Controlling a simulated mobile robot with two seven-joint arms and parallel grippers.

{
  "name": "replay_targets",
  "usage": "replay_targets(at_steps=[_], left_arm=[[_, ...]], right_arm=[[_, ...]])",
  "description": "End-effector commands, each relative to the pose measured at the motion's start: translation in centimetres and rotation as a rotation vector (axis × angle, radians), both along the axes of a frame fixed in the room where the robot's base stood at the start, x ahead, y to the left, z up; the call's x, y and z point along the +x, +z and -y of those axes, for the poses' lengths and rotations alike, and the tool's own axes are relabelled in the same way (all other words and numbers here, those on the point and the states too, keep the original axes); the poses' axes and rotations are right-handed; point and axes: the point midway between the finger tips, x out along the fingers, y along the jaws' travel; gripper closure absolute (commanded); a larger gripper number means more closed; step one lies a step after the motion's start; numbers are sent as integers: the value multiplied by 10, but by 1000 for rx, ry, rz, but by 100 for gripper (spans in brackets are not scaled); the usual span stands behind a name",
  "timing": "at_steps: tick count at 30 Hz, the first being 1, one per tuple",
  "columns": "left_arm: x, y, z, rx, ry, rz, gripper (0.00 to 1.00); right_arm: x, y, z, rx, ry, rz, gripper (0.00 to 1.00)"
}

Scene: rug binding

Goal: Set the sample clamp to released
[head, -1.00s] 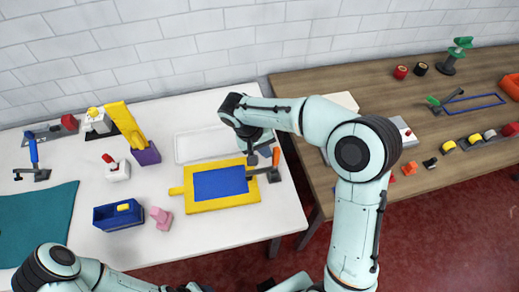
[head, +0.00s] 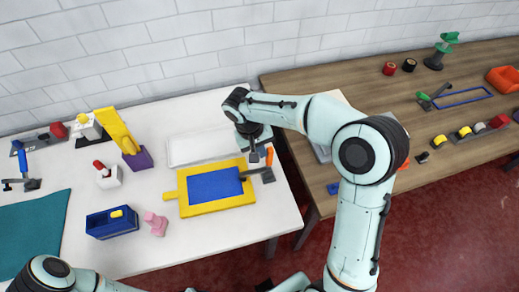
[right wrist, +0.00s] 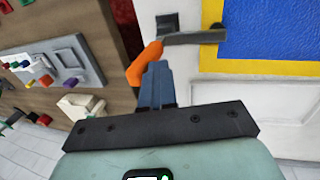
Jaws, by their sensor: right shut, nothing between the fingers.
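A toggle clamp with an orange handle (head: 269,156) stands at the right edge of the yellow frame (head: 222,208) with the blue panel (head: 214,186). Its handle points up in the head view, and its grey bar (head: 252,173) reaches over the frame's edge. In the right wrist view the orange handle (right wrist: 145,64) is just beyond my fingertips, and the bar (right wrist: 195,38) runs right over the yellow border. My right gripper (head: 258,158) is shut and empty, close beside the handle; contact is unclear. The fingers also show in the wrist view (right wrist: 155,85). My left gripper is outside the frame.
A white tray (head: 180,152) lies behind the frame. A blue box (head: 106,231) and a pink piece (head: 157,224) stand to the left. A wooden table (head: 310,84) adjoins at right with several parts. Another clamp has a blue handle (head: 22,160) at far left.

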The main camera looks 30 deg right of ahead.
Motion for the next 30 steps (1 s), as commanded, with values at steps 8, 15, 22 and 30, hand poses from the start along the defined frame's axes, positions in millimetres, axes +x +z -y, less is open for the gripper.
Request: replay_targets(at_steps=[8, 15, 22, 30], left_arm=[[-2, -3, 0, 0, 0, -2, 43], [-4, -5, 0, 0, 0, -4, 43], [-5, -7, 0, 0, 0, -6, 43], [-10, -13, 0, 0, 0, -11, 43]], right_arm=[[-5, 1, 17, 75, -12, 16, 100], [-10, 0, 38, 254, -16, 60, 100], [-15, -6, 61, 467, -17, 112, 100], [-20, -19, 83, 691, -14, 164, 100]])
